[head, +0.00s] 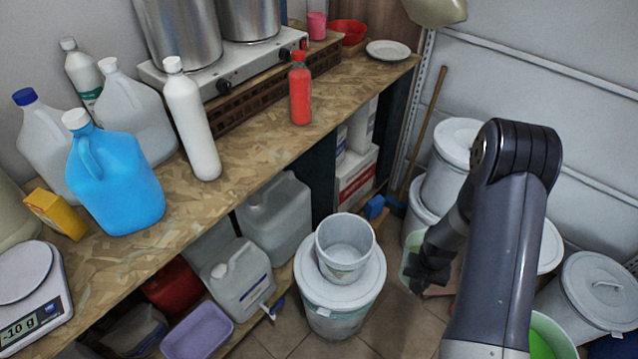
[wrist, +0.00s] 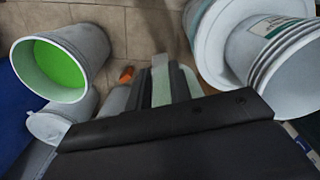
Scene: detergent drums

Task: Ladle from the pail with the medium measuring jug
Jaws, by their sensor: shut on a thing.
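My gripper (head: 428,268) is shut on a pale green, translucent thing (head: 411,254), likely the measuring jug. It is held over the floor, right of the lidded drum. In the wrist view the gripper (wrist: 168,78) has a pale green strip (wrist: 161,84) between its fingers; the rest of the jug is hidden. A pail with bright green liquid (wrist: 58,64) shows left of the gripper in the wrist view, and part of a pail with green inside (head: 548,338) shows at lower right in the head view. An empty-looking white pail (head: 346,262) stands on the lidded drum.
The lidded white drum (head: 338,317) stands beside the workbench (head: 255,155). Several lidded drums (head: 455,140) line the right wall, near my arm. A broom handle (head: 428,125) leans in the corner. Bottles, a scale (head: 32,295) and a stove crowd the bench.

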